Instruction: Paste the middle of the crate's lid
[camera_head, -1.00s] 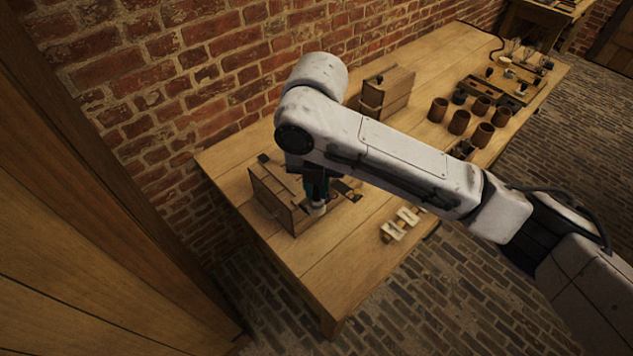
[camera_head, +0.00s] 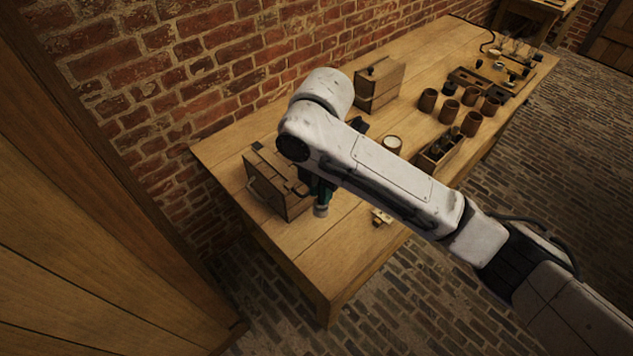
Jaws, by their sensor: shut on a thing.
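The wooden crate (camera_head: 268,188) stands at the near left end of the table, with a metal handle on its left side. My gripper (camera_head: 320,192) points down at the crate's right side in the picture, partly hidden under my arm. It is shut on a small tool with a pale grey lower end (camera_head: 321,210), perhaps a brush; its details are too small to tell. I cannot tell whether the tool touches the crate. A round pot with a pale top (camera_head: 393,143) stands beyond my arm. Pale labels (camera_head: 381,217) lie at the front edge, partly hidden.
A second wooden box (camera_head: 381,84) stands by the brick wall. Several brown jars (camera_head: 449,111) and a wooden tray of dark items (camera_head: 440,151) stand to the right. More trays (camera_head: 485,82) lie farther along. The table's near left corner (camera_head: 315,265) is clear.

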